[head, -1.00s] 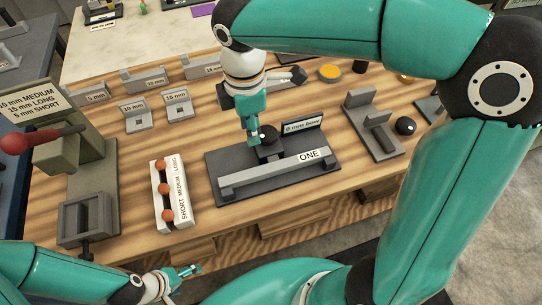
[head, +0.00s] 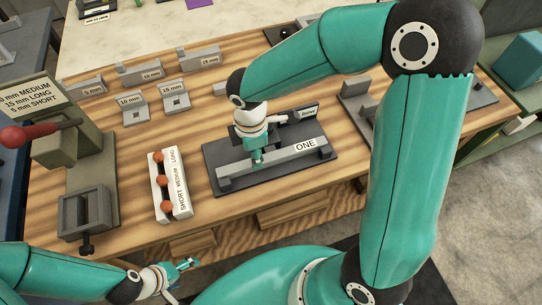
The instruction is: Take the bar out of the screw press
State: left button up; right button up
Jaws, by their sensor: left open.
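A grey bar marked ONE (head: 290,155) lies across two end blocks on a black base plate (head: 222,160) with a small sign behind it. My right gripper (head: 257,158) points down at the bar left of its middle, its fingertips at or just above it; its grip is unclear. A grey-green press (head: 88,165) with a red-knobbed lever (head: 14,136) stands at the left, with a grey open frame (head: 84,210) and a screw at its front. I cannot tell which device is the screw press. My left gripper (head: 188,264) is open and empty at the table's front edge.
A white rack (head: 180,186) marked SHORT, MEDIUM, LONG holds red-orange balls between press and base plate. Grey marked blocks (head: 133,108) stand behind. A grey fixture (head: 358,105) is right of the plate, partly hidden by my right arm.

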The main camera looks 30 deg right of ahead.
jog(key=shift+f, duration=1.35)
grip_shut()
jog(key=shift+r, duration=0.15)
